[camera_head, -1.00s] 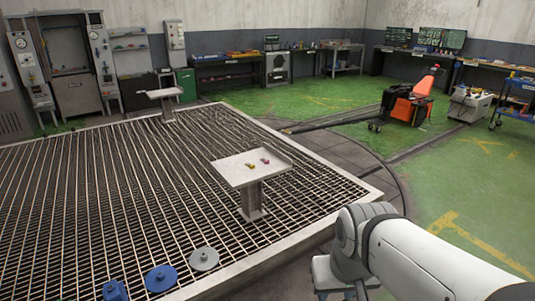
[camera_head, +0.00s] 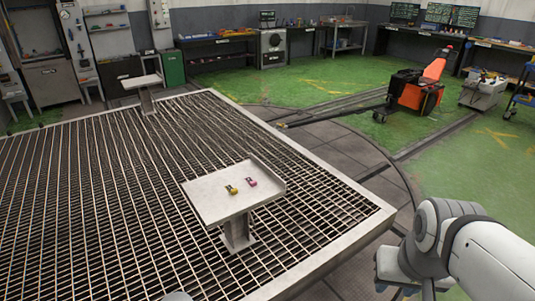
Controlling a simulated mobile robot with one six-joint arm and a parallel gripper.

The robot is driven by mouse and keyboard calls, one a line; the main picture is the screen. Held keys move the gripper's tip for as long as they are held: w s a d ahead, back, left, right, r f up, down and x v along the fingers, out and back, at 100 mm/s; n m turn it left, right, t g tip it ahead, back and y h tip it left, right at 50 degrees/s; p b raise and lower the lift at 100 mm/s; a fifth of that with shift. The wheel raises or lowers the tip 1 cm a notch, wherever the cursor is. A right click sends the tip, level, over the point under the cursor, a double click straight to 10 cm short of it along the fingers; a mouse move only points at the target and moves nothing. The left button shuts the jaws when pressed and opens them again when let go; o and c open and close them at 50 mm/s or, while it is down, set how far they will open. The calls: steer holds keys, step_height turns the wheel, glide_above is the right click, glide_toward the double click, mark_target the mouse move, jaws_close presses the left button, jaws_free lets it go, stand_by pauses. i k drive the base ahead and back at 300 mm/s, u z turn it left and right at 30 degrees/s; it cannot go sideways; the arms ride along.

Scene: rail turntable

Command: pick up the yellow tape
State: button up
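A small yellow item (camera_head: 231,189), which looks like the yellow tape, lies on a pale metal pedestal table (camera_head: 214,207) standing on the grating. A small pink item (camera_head: 251,182) lies just to its right, apart from it. Both are too small to make out in detail. My white arm is at the lower right, well to the right of the pedestal table and apart from it. My gripper is at or past the bottom edge below the arm's wrist, and its fingers cannot be made out.
A raised metal grating (camera_head: 100,215) with a pale rim fills the left and middle. A second pedestal table (camera_head: 142,80) stands farther back. An orange and black machine (camera_head: 416,92) stands on the open green floor (camera_head: 290,85). Workbenches line the back wall.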

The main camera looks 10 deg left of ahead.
mark_target(233, 192)
steer(key=u, duration=0.65)
steer(key=i, duration=1.1)
steer(key=u, duration=0.9)
